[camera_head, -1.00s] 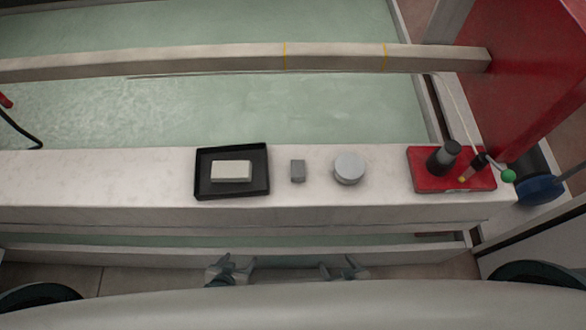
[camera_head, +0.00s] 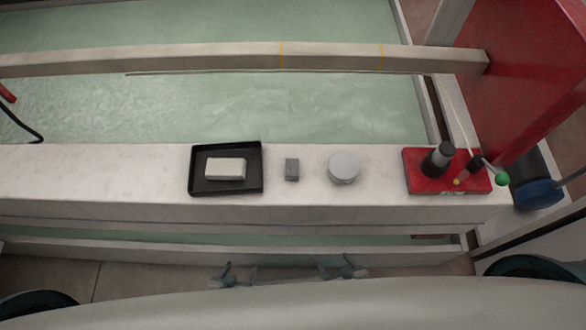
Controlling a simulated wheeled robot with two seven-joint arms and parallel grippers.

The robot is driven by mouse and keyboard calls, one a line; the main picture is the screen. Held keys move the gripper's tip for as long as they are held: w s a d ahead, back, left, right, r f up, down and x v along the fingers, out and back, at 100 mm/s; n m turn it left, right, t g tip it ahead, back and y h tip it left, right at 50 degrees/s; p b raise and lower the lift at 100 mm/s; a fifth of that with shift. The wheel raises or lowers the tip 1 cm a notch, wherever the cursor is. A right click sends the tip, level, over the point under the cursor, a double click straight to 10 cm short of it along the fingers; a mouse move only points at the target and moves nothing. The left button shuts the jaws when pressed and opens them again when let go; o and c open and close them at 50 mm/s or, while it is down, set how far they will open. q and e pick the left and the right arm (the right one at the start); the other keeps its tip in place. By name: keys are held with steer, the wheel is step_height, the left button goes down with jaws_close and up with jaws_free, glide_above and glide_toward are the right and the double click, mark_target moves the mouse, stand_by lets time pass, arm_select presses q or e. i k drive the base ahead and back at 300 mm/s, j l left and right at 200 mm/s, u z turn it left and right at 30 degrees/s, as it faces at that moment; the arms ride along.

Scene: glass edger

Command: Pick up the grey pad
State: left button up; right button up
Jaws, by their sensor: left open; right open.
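The grey pad (camera_head: 292,169) is a small grey block lying on the white ledge, between the black tray and a round light-grey disc. Nothing touches it. My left gripper (camera_head: 238,271) is open and empty, low in the picture, in front of and below the ledge edge. My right gripper (camera_head: 337,269) is open and empty at about the same height, further right. Both are well short of the pad, and their lower parts are hidden behind my own body.
A black tray (camera_head: 256,184) holding a whitish block (camera_head: 225,169) stands left of the pad. The round disc (camera_head: 343,168) stands right of it. A red plate (camera_head: 421,181) carries a dark cylinder (camera_head: 438,159). The ledge (camera_head: 90,180) is bare at left.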

mark_target(291, 168)
steer(key=k+l+u, duration=0.1)
steer(key=l+u, duration=0.25)
steer(key=k+l+u, duration=0.3)
steer(key=l, duration=0.25)
steer(key=k+l+u, duration=0.1)
steer(key=l+u, duration=0.25)
steer(key=k+l+u, duration=0.35)
steer(key=i+l, duration=0.05)
steer(key=l, duration=0.05)
